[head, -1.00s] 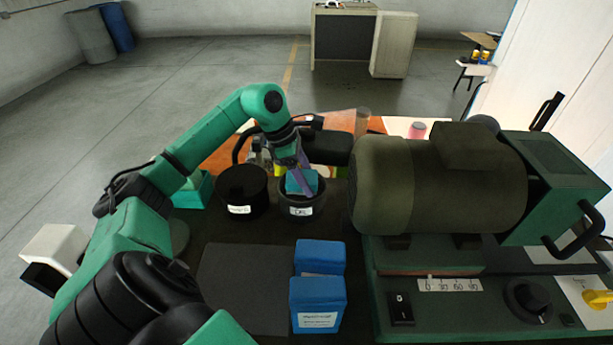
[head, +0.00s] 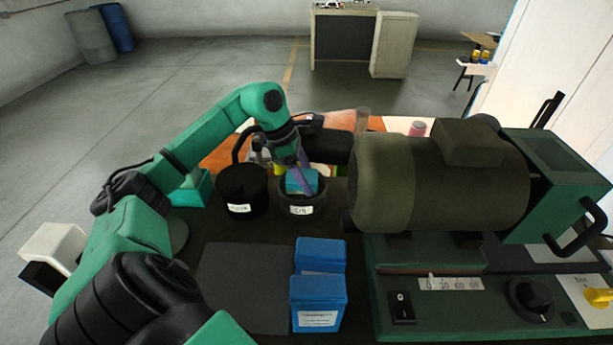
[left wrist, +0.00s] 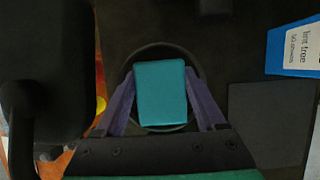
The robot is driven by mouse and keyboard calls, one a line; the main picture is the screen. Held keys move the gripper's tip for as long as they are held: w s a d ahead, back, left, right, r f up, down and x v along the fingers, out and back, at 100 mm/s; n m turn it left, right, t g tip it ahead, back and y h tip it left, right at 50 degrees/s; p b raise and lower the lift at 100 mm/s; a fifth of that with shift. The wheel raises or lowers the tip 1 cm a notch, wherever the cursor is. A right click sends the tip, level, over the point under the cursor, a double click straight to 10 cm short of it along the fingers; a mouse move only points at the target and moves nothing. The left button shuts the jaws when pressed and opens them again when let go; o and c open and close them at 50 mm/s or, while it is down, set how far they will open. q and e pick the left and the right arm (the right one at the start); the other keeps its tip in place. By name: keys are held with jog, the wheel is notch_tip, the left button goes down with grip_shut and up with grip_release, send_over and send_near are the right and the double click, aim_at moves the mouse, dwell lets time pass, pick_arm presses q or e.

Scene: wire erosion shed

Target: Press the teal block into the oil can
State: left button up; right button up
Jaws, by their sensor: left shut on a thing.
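The teal block (head: 295,183) is at the mouth of the oil can (head: 303,210), a round dark pot with a white label. My left gripper (head: 304,180) comes down from above with its purple fingers shut on the block. In the left wrist view the block (left wrist: 160,92) sits between both fingers, inside the outline of the can's round rim (left wrist: 165,48). The block's top shows above the front rim; its lower part is hidden, so its depth in the can is unclear. My right gripper is out of view.
A second black pot (head: 242,190) with a label stands just left of the oil can. A big motor machine (head: 440,185) is close on the right. Blue boxes (head: 318,303) stand in front, beside a dark flat mat (head: 243,290). A teal bin (head: 192,192) is at the left.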

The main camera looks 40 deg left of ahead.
aim_at(307, 175)
pick_arm(q)
jog(key=shift+s+f, duration=0.1)
jog(key=shift+f, duration=0.05)
notch_tip(307, 175, up, 7)
jog(key=p, duration=0.5)
dwell(0.4)
dwell(0.6)
